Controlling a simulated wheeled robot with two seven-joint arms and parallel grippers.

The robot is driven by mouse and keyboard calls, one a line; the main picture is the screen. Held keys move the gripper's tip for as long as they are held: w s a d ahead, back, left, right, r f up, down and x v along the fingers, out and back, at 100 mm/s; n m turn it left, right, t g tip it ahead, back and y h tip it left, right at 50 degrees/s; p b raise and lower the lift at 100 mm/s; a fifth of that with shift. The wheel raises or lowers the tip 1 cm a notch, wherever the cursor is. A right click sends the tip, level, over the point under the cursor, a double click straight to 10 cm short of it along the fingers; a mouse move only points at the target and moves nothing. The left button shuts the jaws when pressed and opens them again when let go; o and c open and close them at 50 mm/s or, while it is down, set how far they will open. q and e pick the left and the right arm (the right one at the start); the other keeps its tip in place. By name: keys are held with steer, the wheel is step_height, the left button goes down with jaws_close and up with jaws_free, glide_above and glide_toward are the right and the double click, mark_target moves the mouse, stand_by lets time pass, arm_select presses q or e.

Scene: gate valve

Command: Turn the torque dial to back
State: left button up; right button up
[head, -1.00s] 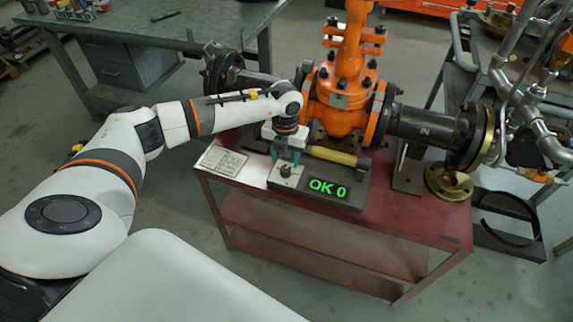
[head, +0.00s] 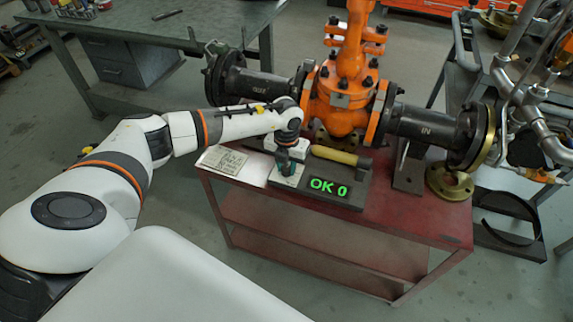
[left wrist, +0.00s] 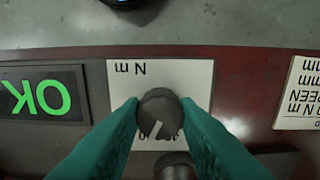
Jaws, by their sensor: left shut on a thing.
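The torque dial (left wrist: 160,112) is a dark round knob with a pale pointer line, on a white plate (left wrist: 190,75) marked "N m" in the left wrist view. My left gripper (left wrist: 160,118) has its two green fingers closed on the dial's sides. In the head view the left gripper (head: 287,170) reaches down onto the dial's block and hides the dial. The pointer line slants toward the lower part of the wrist picture. The scale figures are partly covered by the fingers and cannot be read. My right gripper is not in view.
A green "OK 0" display (head: 328,188) sits right of the dial. A tool with a yellow handle (head: 335,155) lies behind it. The orange valve (head: 340,95) stands at the back of the red cart (head: 420,225). A printed plate (head: 222,160) lies to the left.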

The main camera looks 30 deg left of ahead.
mark_target(286, 167)
arm_select(q)
steer(key=m+b, duration=0.2)
steer(key=m, duration=0.2)
steer(key=shift+m, duration=0.3)
steer(key=shift+w+r+m+b, duration=0.1)
steer(key=shift+m+b, duration=0.7)
steer(key=shift+m, duration=1.3)
steer(key=o, duration=1)
steer(key=shift+c, duration=0.2)
step_height(286, 167, up, 12)
